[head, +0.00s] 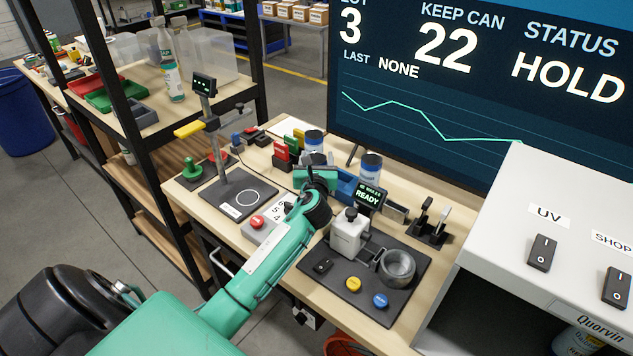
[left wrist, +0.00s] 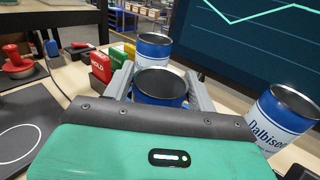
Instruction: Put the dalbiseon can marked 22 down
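My left gripper (head: 316,160) is over the back of the bench, between the stand and the big screen. In the left wrist view its two fingers (left wrist: 160,90) lie along both sides of a blue can (left wrist: 160,83) with a dark top, with no clear gap. Its number is hidden, and my gripper covers its lower part. A second blue and white can (left wrist: 153,47) stands just behind it; it also shows in the head view (head: 313,140). A third can, lettered Dalbiseon (left wrist: 278,118), stands to the right, also in the head view (head: 371,166). My right gripper is not in view.
The screen (head: 450,90) reads KEEP CAN 22, STATUS HOLD. A stand with a black base (head: 222,203) is left of my arm. Red, yellow and green blocks (head: 284,152) stand near the cans. A black mat with a metal ring (head: 397,267) and a white box (head: 550,215) are right.

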